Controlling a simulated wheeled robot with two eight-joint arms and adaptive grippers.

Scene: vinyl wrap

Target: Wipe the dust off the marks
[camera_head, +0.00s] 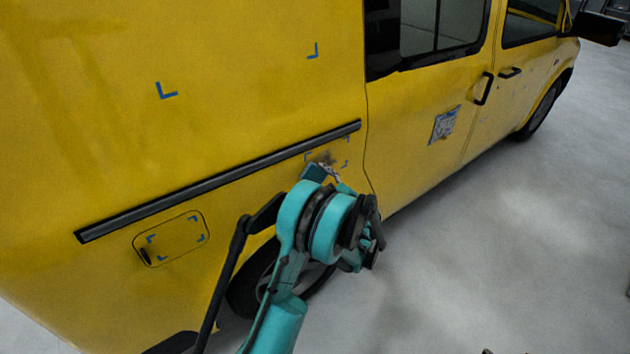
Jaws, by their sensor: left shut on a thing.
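Blue corner marks show on the side of the yellow van (100,150). One mark (166,91) is at upper left and another (314,51) is to its upper right. Smaller marks (346,152) lie below the dark trim strip, around a grey-brown dusty smudge (321,157). More marks (178,239) sit on the fuel flap. My left gripper (326,173) is at the panel just below the smudge, shut on a small pale, crumpled thing, likely a cloth; whether it touches the panel is unclear. My teal wrist hides much of it. My right gripper is not in view.
The dark trim strip (220,181) runs across the panel above my left gripper. A wheel (262,283) is partly behind my arm. The grey floor (510,240) at right is clear.

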